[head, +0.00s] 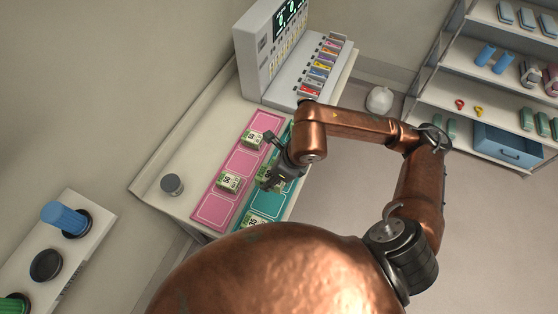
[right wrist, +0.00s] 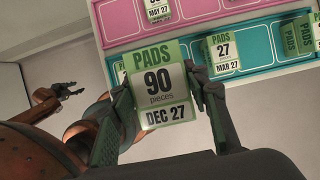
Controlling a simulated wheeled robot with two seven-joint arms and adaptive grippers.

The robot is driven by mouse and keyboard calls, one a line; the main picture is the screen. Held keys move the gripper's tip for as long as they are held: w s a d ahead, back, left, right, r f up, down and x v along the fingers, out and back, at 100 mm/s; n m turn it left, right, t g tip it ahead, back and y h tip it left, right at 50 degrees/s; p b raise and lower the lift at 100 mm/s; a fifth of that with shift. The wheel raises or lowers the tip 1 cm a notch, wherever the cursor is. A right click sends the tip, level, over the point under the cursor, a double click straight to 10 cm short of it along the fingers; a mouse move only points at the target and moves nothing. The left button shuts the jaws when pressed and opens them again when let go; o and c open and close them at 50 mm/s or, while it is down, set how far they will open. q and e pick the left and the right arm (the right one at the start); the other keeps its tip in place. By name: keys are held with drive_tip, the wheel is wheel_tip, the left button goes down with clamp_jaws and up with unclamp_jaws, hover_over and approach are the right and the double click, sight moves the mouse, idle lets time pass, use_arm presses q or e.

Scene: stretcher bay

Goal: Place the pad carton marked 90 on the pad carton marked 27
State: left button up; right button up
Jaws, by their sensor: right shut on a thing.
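The pad carton marked 90 (right wrist: 158,88) is green and white and shows its face upright in the right wrist view. My right gripper (right wrist: 160,95) is shut on its two sides; in the head view it is over the mats (head: 268,165). The pad carton marked 27 (right wrist: 224,50) stands on the teal mat, behind and right of the held carton in the right wrist view, clearly apart from it. In the head view I cannot tell which carton is the 27. My left gripper (right wrist: 68,90) shows small at the left of the right wrist view; its opening is unclear.
The pink mat (head: 208,213) holds two cartons (head: 253,138) (head: 229,182). Another carton (head: 256,221) is on the teal mat. More cartons (right wrist: 298,36) stand right of the 27. A grey cylinder (head: 172,184) is on the counter; a dispenser unit (head: 262,50) stands behind.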

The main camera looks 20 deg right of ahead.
drive_tip(key=w+d+f+p, duration=0.1)
drive_tip(key=w+d+f, duration=0.1)
drive_tip(key=w, duration=0.1)
drive_tip(key=w+d+f+p, duration=0.2)
drive_tip(key=w+d+f, duration=0.1)
drive_tip(key=w+d+f+p, duration=0.1)
drive_tip(key=w+d+f, duration=0.1)
drive_tip(key=w+f, duration=0.1)
drive_tip(key=shift+w+d+f, duration=0.15)
drive_tip(key=shift+w+d, duration=0.05)
drive_tip(key=shift+w, duration=0.25)
drive_tip(key=shift+w+d+f+p, duration=0.35)
drive_tip(key=shift+w+f+p, duration=0.05)
drive_tip(key=shift+f, duration=0.3)
wheel_tip(320, 180, down, 2)
drive_tip(key=shift+p, duration=0.85)
drive_tip(key=shift+f, duration=0.6)
drive_tip(key=o, duration=1.3)
